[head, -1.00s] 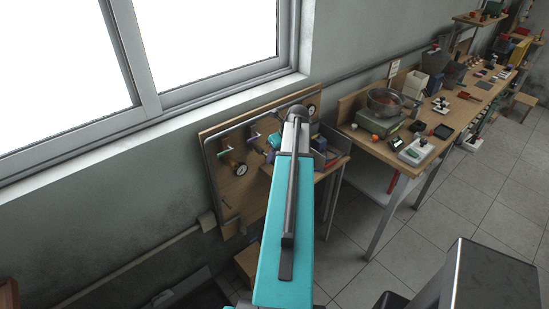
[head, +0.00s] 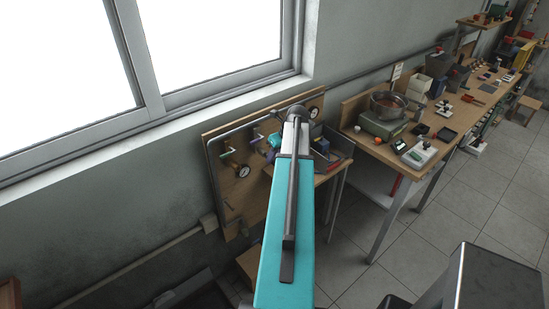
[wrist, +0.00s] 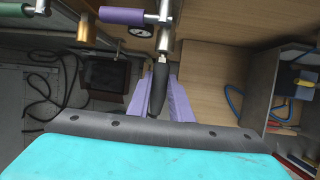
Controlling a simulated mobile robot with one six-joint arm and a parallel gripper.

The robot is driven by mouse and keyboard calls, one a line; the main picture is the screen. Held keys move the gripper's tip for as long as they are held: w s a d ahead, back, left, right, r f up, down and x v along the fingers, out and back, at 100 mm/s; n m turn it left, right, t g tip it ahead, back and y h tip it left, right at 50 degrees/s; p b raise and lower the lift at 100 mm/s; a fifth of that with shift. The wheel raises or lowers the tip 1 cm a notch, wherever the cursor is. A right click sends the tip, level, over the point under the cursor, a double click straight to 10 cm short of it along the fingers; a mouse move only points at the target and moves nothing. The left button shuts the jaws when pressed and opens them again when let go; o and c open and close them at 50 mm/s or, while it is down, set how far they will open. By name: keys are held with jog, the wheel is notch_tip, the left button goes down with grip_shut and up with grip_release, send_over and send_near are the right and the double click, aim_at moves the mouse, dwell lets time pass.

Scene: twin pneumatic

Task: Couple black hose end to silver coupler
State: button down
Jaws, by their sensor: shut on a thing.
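In the wrist view, my gripper (wrist: 160,80) has its two purple fingers on either side of the black hose end (wrist: 158,92) and is shut on it. The hose end points up the picture, in line with the silver coupler (wrist: 165,38), which has a purple handle (wrist: 122,16) to its left. The hose end's tip meets the coupler's lower end in the picture; I cannot tell how deep it sits. In the head view, my arm hides the gripper and the hose end.
A brass coupler (wrist: 86,28) with a green handle (wrist: 26,10) is to the left. A wooden board (head: 225,185) with gauges hangs on the wall. An open-sided box (wrist: 262,88) with a blue loop stands at right. A cluttered bench (head: 385,146) extends right.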

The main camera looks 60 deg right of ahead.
jog(key=shift+w+d, duration=0.1)
jog(key=shift+w, duration=0.15)
jog(key=c, duration=1.5)
grip_release()
jog(key=shift+r, duration=0.1)
jog(key=shift+b+v, duration=2.35)
jog(key=shift+v, duration=4.5)
